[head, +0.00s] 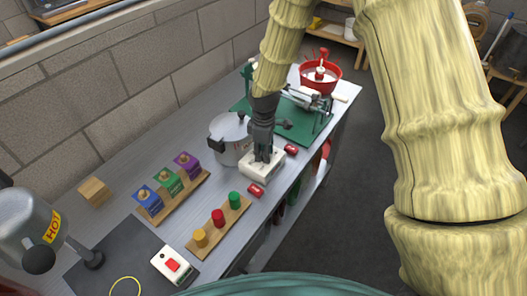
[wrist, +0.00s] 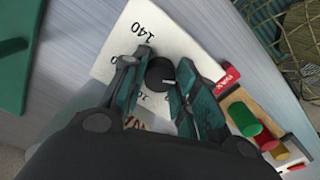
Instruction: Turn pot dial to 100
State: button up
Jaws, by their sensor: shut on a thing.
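The black pot dial (wrist: 157,73) is a round knob with a white mark on its face. It sits on a white control box (head: 256,172), whose top face also shows in the wrist view (wrist: 112,62). The number 140 is printed near the dial's upper side; other numbers are partly hidden by my fingers. I cannot read which number the mark points to. My gripper (head: 262,154) reaches down onto the box, its fingers (wrist: 163,72) shut on either side of the dial. In the head view the gripper hides the dial.
A silver pot (head: 230,140) stands left of my gripper. Red labelled blocks (head: 256,190) (head: 291,149) lie by the box. A rack of coloured cylinders (head: 221,224), a block rack (head: 173,194) and a green-based machine (head: 309,125) are on the bench (head: 121,178).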

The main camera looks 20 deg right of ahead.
jog(key=m, duration=0.6)
jog(key=shift+m, duration=0.3)
jog(key=m, duration=0.3)
jog(key=shift+m, duration=0.3)
jog(key=m, duration=0.3)
jog(key=shift+m, duration=0.4)
jog(key=m, duration=0.5)
jog(key=shift+r+p, duration=0.1)
jog(key=shift+p, duration=0.3)
jog(key=shift+m+p, duration=0.4)
jog(key=shift+m, duration=1.9)
